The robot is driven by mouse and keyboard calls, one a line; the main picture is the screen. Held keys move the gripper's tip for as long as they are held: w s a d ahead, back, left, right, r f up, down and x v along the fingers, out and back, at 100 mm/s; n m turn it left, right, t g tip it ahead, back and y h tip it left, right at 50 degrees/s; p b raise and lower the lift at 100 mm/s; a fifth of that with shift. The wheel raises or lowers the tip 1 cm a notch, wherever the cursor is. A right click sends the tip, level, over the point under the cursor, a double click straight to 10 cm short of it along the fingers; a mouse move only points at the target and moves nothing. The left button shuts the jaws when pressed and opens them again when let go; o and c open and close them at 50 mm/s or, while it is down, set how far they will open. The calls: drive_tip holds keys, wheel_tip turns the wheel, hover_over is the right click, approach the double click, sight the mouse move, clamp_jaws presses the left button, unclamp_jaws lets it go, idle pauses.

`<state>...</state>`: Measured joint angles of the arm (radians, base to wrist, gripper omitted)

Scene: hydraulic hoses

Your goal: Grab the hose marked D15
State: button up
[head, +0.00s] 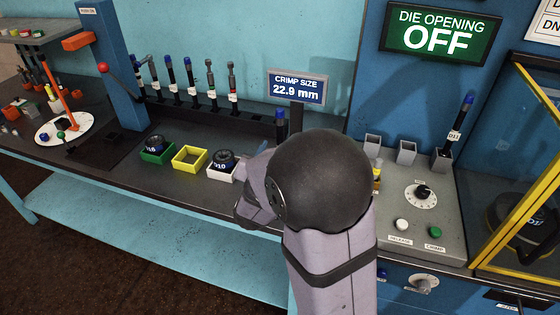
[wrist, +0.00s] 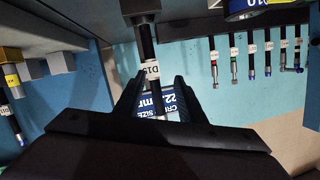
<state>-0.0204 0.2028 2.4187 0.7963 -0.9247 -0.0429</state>
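The hose marked D15 (wrist: 147,45) hangs down the middle of the wrist view, which looks upside down. It is dark, with a white label reading D15 (wrist: 152,70). My gripper (wrist: 160,78) is open, with one finger on each side of the hose near its label. I see no clear contact. In the head view, the blue-capped top of a dark hose (head: 281,118) shows just behind my wrist, beside the crimp size sign; its label is hidden there. My gripper's fingers are hidden behind my arm in the head view.
The crimp size sign (head: 297,88) stands close behind the hose. Several labelled hoses (head: 193,85) stand in a rack to the left. Green (head: 157,157), yellow (head: 189,158) and white trays (head: 222,174) lie in front. A hose marked D11 (head: 455,130) stands at the right.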

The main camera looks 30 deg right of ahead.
drive_tip(key=w+d+r+n+t+h, duration=0.1)
drive_tip(key=w+d+n+h, duration=0.1)
drive_tip(key=w+d, duration=0.4)
drive_tip(key=shift+w+r+n+t, duration=0.15)
drive_tip(key=shift+r+n+t, duration=0.25)
drive_tip(key=shift+n, duration=0.2)
clamp_jaws()
idle(0.6)
